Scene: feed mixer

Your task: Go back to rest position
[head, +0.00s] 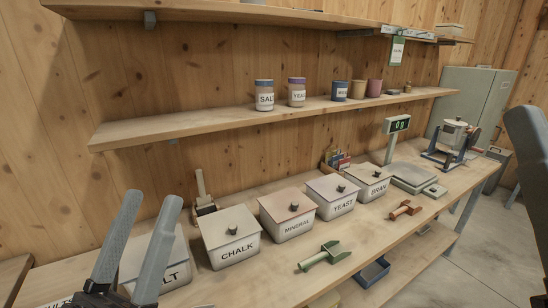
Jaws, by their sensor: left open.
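My left gripper (151,204) is at the lower left, with its two grey fingers pointing up and apart. It is open with nothing between the fingers. It stands in front of the white SALT bin (178,272) and hides part of it. A dark grey rounded part at the right edge looks like part of my right arm or gripper; its jaws cannot be made out.
Lidded bins CHALK (231,252), MINERAL (291,229), YEAST (335,207) and GRAIN (372,190) line the bench. A green scoop (325,257) and a brown scoop (405,209) lie in front. A scale (412,177) and a mixer (452,136) stand farther right. Shelves (200,126) hang above.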

